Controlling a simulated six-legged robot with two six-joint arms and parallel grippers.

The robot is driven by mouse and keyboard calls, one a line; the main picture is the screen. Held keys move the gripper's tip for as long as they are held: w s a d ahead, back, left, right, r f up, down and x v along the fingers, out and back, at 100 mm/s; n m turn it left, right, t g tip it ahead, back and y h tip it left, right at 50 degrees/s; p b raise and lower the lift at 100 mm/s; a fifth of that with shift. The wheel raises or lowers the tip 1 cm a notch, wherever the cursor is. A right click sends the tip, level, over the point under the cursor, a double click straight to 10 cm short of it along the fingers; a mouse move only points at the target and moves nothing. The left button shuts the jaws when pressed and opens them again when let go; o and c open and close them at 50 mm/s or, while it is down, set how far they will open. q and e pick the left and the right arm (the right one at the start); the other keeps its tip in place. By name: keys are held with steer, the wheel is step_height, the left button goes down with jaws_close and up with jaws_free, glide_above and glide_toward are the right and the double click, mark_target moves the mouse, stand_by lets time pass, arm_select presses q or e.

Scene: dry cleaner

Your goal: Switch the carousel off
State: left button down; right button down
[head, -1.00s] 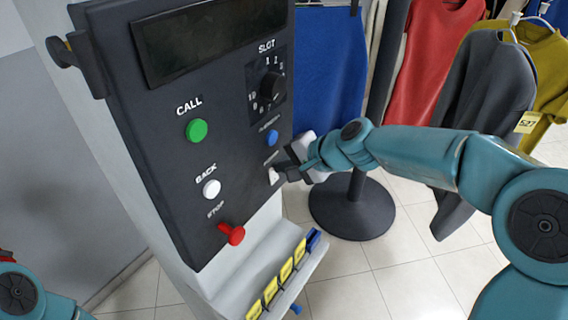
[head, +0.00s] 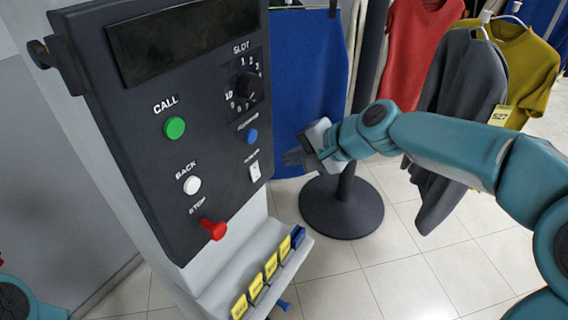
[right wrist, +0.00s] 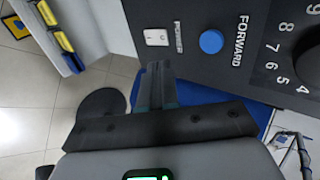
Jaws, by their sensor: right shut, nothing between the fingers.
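The dark control panel (head: 140,120) stands at the left in the head view. Its small white power switch (head: 255,171) sits low on the right edge, under the blue button. The switch also shows in the right wrist view (right wrist: 156,37), with a POWER label beside it. I cannot tell which way its rocker is tipped. My right gripper (head: 287,158) is shut and empty, just right of the switch and apart from it. In the right wrist view its fingers (right wrist: 157,70) point toward the panel edge near the switch. My left gripper is out of view.
The panel also carries a green CALL button (head: 175,128), white BACK button (head: 192,185), red STOP knob (head: 214,229), blue FORWARD button (head: 251,136) and slot dial (head: 247,86). Yellow tags (head: 256,286) line a ledge below. Garments hang behind, around a dark stand (head: 341,208).

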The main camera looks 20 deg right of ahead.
steer(key=r, duration=0.1)
steer(key=s+d+r, duration=0.1)
steer(key=r, duration=0.1)
steer(key=shift+s+d+r, duration=0.15)
steer(key=shift+s+r, duration=0.05)
steer(key=shift+s, duration=0.2)
steer(key=shift+w, duration=0.1)
